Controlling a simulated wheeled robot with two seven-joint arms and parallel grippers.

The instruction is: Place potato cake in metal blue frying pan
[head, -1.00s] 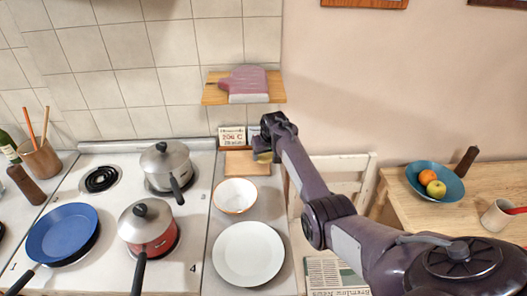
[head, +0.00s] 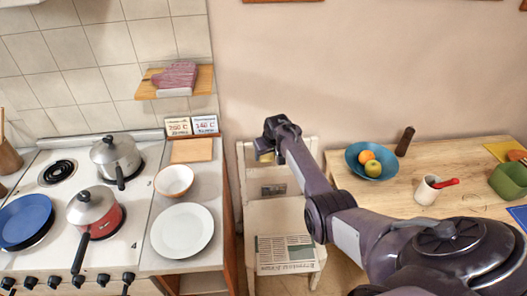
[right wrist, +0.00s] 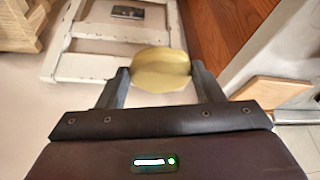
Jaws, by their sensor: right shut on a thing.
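My right gripper (right wrist: 160,74) is shut on the potato cake (right wrist: 160,68), a yellowish round piece held between its two fingertips in the right wrist view. In the head view the right gripper (head: 268,150) points down in front of the white chair, with only a small bit of the cake (head: 265,157) showing beneath it. The metal blue frying pan (head: 24,220) sits on the front left of the stove, cut off by the picture's left edge. The pan looks empty. The gripper is well to the right of it. My left gripper is not in view.
A red pot (head: 95,215) and a grey pot (head: 117,157) stand on the stove (head: 135,210). A bowl (head: 174,180) and a white plate (head: 182,231) lie on the counter between gripper and stove. The white chair (head: 285,215) stands below the gripper; a wooden table (head: 390,195) is right.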

